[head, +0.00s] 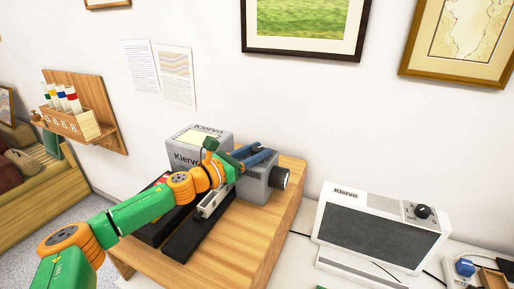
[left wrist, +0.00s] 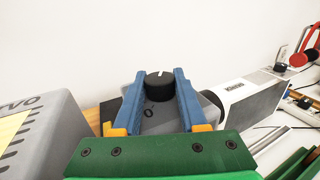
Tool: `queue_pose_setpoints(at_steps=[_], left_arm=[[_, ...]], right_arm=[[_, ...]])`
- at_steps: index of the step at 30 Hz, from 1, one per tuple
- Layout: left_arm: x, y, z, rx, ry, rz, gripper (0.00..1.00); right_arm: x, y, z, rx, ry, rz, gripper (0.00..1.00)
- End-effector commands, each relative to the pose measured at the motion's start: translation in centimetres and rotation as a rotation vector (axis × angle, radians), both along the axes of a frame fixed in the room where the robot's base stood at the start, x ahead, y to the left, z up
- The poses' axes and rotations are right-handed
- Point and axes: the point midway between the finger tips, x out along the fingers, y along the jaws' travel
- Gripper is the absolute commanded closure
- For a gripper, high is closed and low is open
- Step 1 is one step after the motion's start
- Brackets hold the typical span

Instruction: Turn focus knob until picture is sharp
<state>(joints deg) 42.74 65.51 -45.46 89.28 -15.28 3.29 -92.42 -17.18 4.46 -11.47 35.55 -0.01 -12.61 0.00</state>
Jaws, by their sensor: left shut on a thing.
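The grey projector (head: 258,187) stands on a wooden stand, its dark round lens (head: 281,178) facing right. My left gripper (head: 264,156) reaches over its top from the left. In the left wrist view, a black round knob (left wrist: 160,84) with a white mark sits between the blue fingertips of my left gripper (left wrist: 160,80). The fingers are shut on the knob from both sides. In the head view the knob is hidden behind the gripper. No projected picture shows in either view, so its sharpness cannot be seen. My right gripper is not in view.
A grey Klervo box (head: 186,155) stands left of the projector on the wooden stand (head: 240,240). A white Klervo unit (head: 335,222) with a dark panel and its own knob (head: 423,211) stands at right on the white table. Framed prints (head: 305,25) hang above.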

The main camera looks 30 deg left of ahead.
Motion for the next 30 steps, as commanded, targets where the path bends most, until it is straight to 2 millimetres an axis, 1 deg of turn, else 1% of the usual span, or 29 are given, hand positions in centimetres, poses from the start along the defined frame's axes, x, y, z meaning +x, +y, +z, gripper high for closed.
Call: queue_pose_setpoints(at_steps=[6,14,15,17,18,26,28,30], left_arm=[[0.0,0.1,0.2,-0.001,-0.005,-0.093,1.00],[0.0,0.1,0.3,-0.001,-0.004,-0.099,1.00],[0.0,0.1,0.3,-0.001,-0.005,-0.099,0.56],[0.0,0.1,0.3,-0.001,-0.004,-0.099,0.40],[0.0,0.1,0.2,-0.001,-0.004,-0.099,0.29],[0.0,0.0,0.1,0.000,-0.002,-0.100,0.28],[-0.2,0.2,0.0,0.000,-0.002,-0.099,0.28],[-0.8,0.5,-0.3,0.000,-0.001,-0.097,0.28]], right_arm=[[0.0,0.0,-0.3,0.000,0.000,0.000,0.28],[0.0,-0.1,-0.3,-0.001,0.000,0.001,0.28],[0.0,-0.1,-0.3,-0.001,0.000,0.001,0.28],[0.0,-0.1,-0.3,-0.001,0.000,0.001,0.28],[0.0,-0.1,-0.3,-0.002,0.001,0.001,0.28],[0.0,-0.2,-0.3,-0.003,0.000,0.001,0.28],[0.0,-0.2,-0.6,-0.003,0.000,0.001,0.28],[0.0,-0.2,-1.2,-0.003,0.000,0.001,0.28]])
